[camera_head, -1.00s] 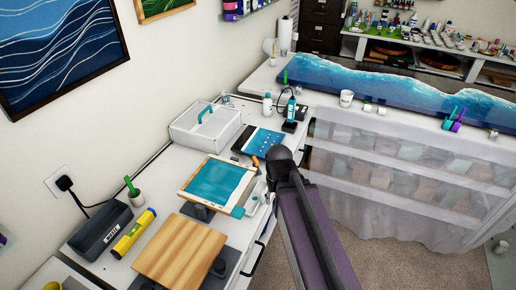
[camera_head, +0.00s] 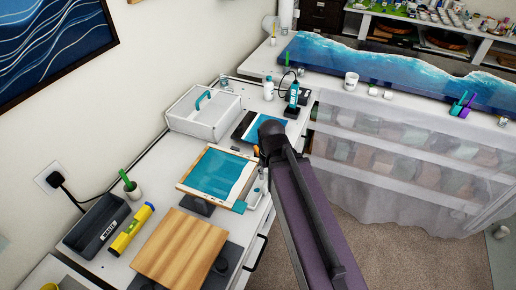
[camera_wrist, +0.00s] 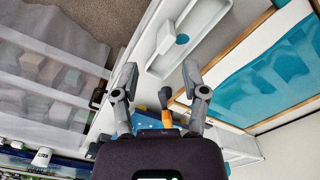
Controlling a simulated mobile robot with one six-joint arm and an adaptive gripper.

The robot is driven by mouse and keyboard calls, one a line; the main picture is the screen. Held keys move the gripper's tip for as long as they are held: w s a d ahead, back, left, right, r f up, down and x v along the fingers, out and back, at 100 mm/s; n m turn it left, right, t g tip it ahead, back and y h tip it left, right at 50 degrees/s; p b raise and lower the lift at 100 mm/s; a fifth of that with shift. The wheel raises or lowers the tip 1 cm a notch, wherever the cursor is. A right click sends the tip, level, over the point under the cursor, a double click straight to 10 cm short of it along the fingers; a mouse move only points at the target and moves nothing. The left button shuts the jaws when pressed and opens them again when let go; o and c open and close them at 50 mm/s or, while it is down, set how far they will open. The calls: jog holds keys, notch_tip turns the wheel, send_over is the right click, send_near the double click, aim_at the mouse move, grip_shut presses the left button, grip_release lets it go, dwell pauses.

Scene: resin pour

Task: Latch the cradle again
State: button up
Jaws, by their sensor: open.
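A framed panel with a teal resin face (camera_head: 218,175) sits raised on a dark stand (camera_head: 196,206) on the white bench; I take this to be the cradle. It also shows at the right of the wrist view (camera_wrist: 275,80). A small orange lever with a dark tip (camera_wrist: 166,117) is at the panel's edge, between and beyond my fingers. A bit of orange shows in the head view (camera_head: 256,150) beside my arm. My gripper (camera_wrist: 160,78) is open, with nothing between its fingertips. In the head view my arm hides the fingers. I cannot tell whether the latch is engaged.
A white narrow tray (camera_wrist: 178,50) lies along the bench edge beside the panel. A wooden board (camera_head: 180,247) on a stand is nearer. A white box (camera_head: 204,112), a dark tablet-like item (camera_head: 242,124) and a teal-labelled bottle (camera_head: 294,95) stand beyond. A yellow level (camera_head: 131,229) lies left.

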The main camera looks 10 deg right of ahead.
notch_tip(320, 180, up, 10)
jog(key=f+n+p, duration=0.1)
jog(key=n+p, duration=0.1)
jog(key=p, duration=0.8)
send_over(257, 148)
jog(key=shift+r, duration=0.25)
jog(key=shift+s+f+b, duration=0.1)
jog(key=shift+f+b, duration=0.1)
jog(key=shift+b, duration=0.25)
notch_tip(257, 148, down, 14)
jog(key=b, duration=1.3)
jog(key=shift+r, duration=0.25)
jog(key=shift+c, duration=0.2)
grip_shut()
